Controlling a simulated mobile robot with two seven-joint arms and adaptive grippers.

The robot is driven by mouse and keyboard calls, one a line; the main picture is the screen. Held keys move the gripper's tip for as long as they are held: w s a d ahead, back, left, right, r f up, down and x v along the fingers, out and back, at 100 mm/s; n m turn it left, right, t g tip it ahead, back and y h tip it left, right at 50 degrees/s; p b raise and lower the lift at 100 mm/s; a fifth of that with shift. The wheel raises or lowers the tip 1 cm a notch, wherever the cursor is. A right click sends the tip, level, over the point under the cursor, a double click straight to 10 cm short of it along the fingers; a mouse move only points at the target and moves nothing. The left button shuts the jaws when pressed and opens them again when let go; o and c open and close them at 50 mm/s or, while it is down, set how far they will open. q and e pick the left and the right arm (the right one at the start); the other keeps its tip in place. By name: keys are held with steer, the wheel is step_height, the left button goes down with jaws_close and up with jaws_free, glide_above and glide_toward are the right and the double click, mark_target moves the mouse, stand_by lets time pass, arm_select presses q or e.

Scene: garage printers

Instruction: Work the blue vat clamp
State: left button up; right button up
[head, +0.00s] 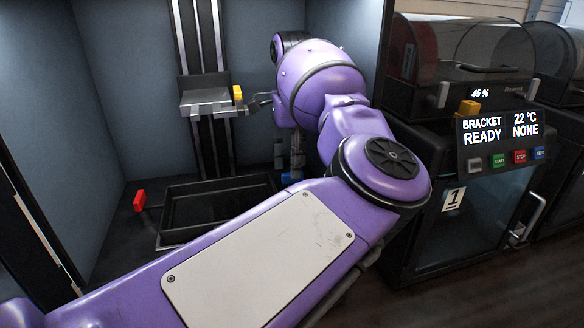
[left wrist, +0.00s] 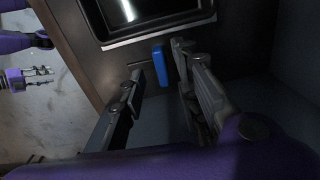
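The blue vat clamp (head: 291,177) is a small blue handle at the right side of the dark vat (head: 172,238) on the printer floor. In the left wrist view the blue clamp (left wrist: 162,65) stands between the two grey fingers of my left gripper (left wrist: 156,62), close to the vat's rim (left wrist: 150,38). The fingers are apart, with gaps beside the clamp. In the head view my left gripper (head: 293,165) points down at the clamp, partly hidden by my arm. My right gripper (left wrist: 50,76) shows small at the left of the wrist view, its fingers apart and empty.
A red clamp (head: 140,201) stands at the vat's left side. The build platform (head: 205,99) with a yellow knob (head: 238,93) hangs above on its column. Cabinet walls (head: 110,90) close in the left and back. Another printer with a display (head: 500,130) stands at right.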

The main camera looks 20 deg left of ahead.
arm_select(q)
steer(key=shift+f, duration=1.1)
arm_select(e)
steer(key=shift+r, duration=0.15)
arm_select(q)
steer(key=shift+c, duration=0.2)
arm_select(e)
steer(key=shift+w, duration=0.1)
arm_select(q)
steer(key=c, duration=0.5)
jaws_close()
arm_select(e)
steer(key=shift+w+a+r, duration=0.1)
steer(key=shift+w+a, duration=0.1)
steer(key=shift+w, duration=0.25)
